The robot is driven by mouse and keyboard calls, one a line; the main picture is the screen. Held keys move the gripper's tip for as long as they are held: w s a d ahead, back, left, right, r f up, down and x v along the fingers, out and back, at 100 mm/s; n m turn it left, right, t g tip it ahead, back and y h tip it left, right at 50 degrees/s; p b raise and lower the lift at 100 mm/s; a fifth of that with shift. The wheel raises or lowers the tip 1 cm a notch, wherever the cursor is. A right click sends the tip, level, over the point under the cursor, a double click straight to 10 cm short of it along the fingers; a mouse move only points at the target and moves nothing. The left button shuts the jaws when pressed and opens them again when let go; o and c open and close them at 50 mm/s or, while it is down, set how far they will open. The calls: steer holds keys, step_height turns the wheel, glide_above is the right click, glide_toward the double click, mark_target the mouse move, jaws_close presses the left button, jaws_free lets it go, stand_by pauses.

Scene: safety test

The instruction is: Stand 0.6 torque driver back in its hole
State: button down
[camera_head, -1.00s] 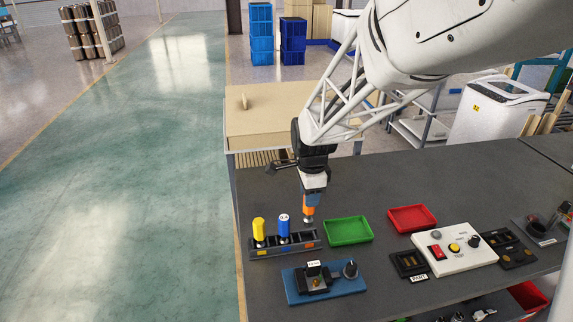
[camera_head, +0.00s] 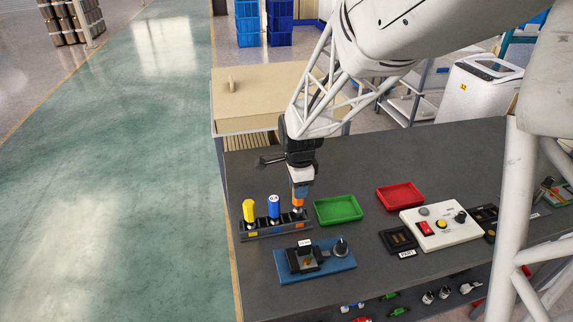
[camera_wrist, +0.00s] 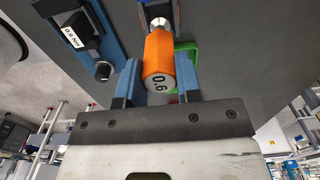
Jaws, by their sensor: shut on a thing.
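The orange 0.6 torque driver (camera_head: 298,198) hangs upright, tip down, in my gripper (camera_head: 300,182). In the wrist view its orange handle (camera_wrist: 159,52) sits between the blue fingers of my gripper (camera_wrist: 158,82), with "0.6" on its end cap. The dark rack (camera_head: 262,234) stands below, with a yellow driver (camera_head: 249,210) and a blue driver (camera_head: 274,207) upright in it. The driver's tip is at the rack's right part, near an orange label (camera_head: 299,225). I cannot tell whether the tip is inside a hole or just above it.
A green tray (camera_head: 338,210) lies close right of the rack, a red tray (camera_head: 400,196) beyond it. A blue fixture plate (camera_head: 340,262) lies in front. A white control box (camera_head: 445,228) stands at right. The table's left edge is near the rack.

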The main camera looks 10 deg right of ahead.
steer(key=shift+f, duration=0.55)
steer(key=shift+f, duration=1)
stand_by(2.3)
steer(key=shift+c, duration=1.6)
jaws_free()
steer(key=shift+r, duration=0.2)
steer(key=shift+r, duration=3.3)
